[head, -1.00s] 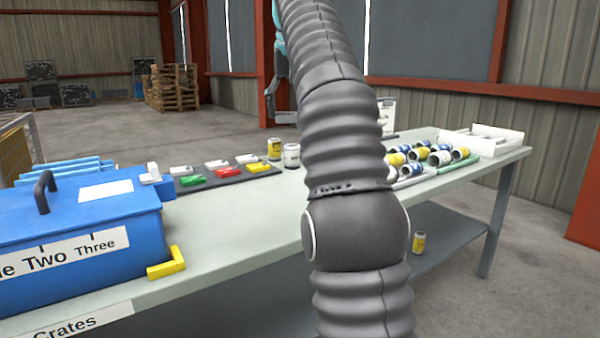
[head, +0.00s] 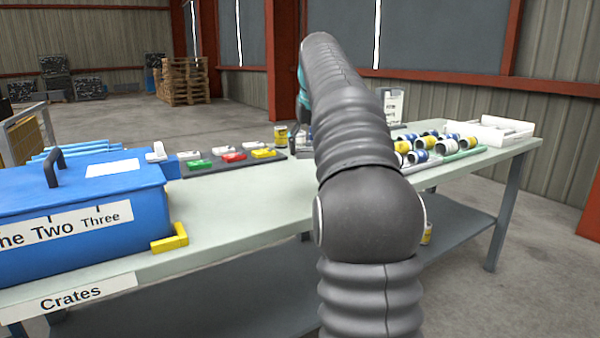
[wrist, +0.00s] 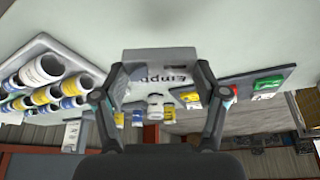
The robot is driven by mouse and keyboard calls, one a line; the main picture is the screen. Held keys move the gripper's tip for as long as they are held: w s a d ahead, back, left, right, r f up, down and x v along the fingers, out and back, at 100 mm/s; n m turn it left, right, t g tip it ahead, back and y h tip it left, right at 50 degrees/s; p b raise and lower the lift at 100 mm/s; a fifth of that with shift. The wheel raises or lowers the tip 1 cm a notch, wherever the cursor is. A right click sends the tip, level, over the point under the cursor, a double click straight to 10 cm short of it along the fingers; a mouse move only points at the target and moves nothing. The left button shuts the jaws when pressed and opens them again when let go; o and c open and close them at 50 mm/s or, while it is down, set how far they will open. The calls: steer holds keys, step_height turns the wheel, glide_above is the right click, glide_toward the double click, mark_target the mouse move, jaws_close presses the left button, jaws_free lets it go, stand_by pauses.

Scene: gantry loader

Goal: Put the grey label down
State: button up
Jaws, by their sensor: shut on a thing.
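The grey label (wrist: 155,54) is a small light grey block with dark lettering that seems to read "Empty". In the wrist view it sits between the two fingers of my gripper (wrist: 160,76), which is shut on it. The pale table (wrist: 215,25) lies beyond it; I cannot tell whether the label touches the top. In the head view my gripper (head: 294,140) is low over the table's back part, mostly hidden by my arm.
A dark mat (head: 215,166) with coloured pieces lies to the left, near a yellow can (head: 281,136). Cans lie in a tray (head: 463,155) to the right. A blue crate (head: 90,210) stands at the left. The table's front middle is clear.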

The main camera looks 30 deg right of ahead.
glide_above(274, 188)
steer(key=s, duration=0.1)
steer(key=f, duration=0.3)
steer(key=f+b, duration=0.1)
steer(key=f, duration=0.1)
steer(key=shift+s+a+f, duration=0.15)
steer(key=shift+a+f, duration=0.1)
steer(key=shift+f, duration=0.05)
steer(key=shift+f+b, duration=0.6)
steer(key=shift+f, duration=1.4)
steer(key=shift+f, duration=0.15)
steer(key=o, duration=1)
steer(key=shift+o, duration=0.2)
steer(key=p+v, duration=0.2)
steer(key=v, duration=1)
steer(key=shift+p, duration=0.3)
